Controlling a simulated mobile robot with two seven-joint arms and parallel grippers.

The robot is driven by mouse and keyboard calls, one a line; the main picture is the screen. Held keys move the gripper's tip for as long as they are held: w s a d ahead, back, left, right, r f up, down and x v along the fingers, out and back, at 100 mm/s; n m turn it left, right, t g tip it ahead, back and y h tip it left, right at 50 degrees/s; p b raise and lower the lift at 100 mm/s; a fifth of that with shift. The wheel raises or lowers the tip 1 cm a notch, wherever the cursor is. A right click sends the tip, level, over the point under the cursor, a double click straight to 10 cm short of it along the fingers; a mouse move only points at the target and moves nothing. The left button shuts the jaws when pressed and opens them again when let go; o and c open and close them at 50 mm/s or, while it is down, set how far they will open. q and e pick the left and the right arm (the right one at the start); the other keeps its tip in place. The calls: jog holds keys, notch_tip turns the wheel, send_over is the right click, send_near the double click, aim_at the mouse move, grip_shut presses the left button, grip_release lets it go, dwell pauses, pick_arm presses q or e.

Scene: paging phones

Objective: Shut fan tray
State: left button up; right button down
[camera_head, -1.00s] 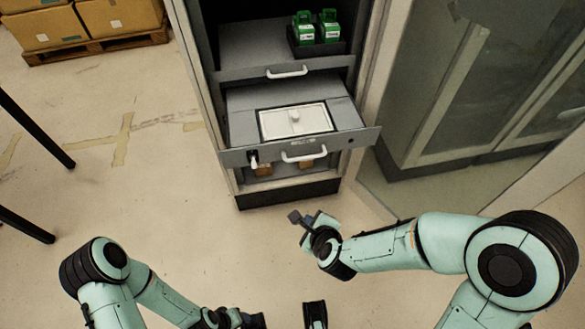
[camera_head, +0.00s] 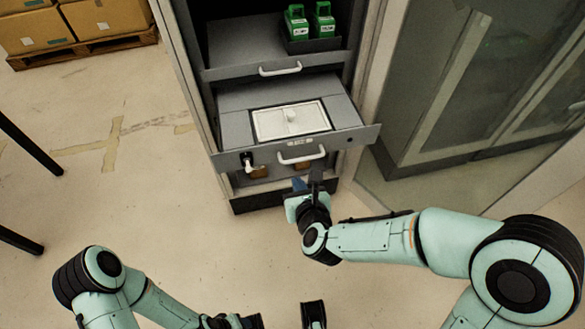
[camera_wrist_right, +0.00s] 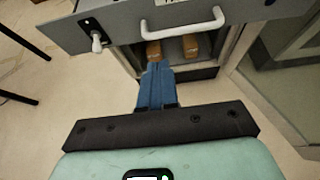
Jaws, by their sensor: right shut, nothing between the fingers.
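The fan tray (camera_head: 230,97) is a grey drawer pulled out of the cabinet, with a white lidded panel (camera_head: 291,120) on top. Its front has a white handle (camera_head: 301,157) and a small white lever latch (camera_head: 247,163) to the left. The handle (camera_wrist_right: 184,27) and latch (camera_wrist_right: 97,40) also show in the right wrist view. My right gripper (camera_head: 309,178) is shut and empty, just below the tray front near the handle. Its blue fingers (camera_wrist_right: 156,75) point towards the cabinet, apart from the handle. My left gripper (camera_head: 245,321) is at the bottom edge, partly cut off.
Above is another grey drawer (camera_head: 232,72) with a white handle and green units (camera_head: 297,24) in a dark holder. Brown blocks (camera_wrist_right: 191,46) lie in the space below the tray. A glass-fronted cabinet (camera_head: 455,80) stands right.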

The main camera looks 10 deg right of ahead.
jog(key=r+x, duration=0.1)
jog(key=x, duration=0.5)
jog(key=shift+w, duration=0.45)
jog(key=shift+f, duration=0.1)
